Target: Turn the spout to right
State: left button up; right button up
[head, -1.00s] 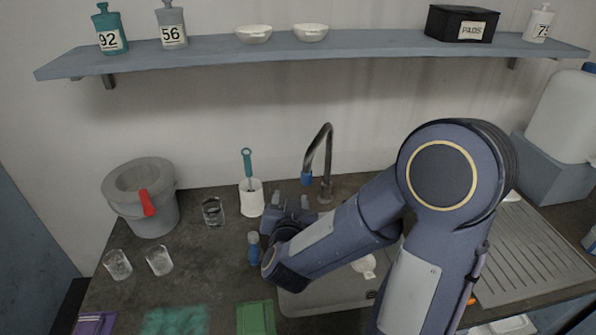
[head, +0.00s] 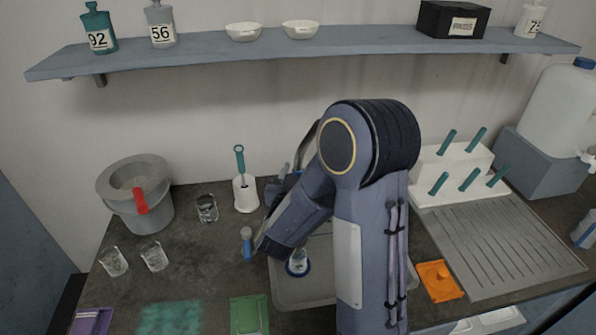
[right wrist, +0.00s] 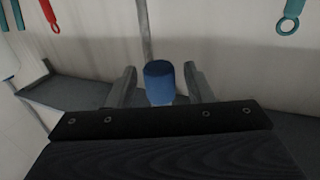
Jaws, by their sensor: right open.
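The tap's grey curved spout (head: 306,146) stands behind the sink in the head view, largely hidden by my right arm. In the right wrist view, a blue cylindrical tip (right wrist: 160,82), which looks like the spout's end, sits between the two fingers of my right gripper (right wrist: 161,84). Gaps show on both sides of it, so the fingers look apart from it. In the head view my right gripper (head: 284,182) is beside the spout, partly hidden by its own wrist. It is open. My left gripper is not in view.
A sink (head: 290,296) lies below my arm. A white holder with a green-handled brush (head: 244,194) and a glass (head: 207,208) stand left of the gripper. A rack with green pegs (head: 452,172) is at right; a shelf (head: 350,45) hangs above.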

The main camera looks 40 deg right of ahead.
jog(key=shift+c, duration=0.4)
grip_shut()
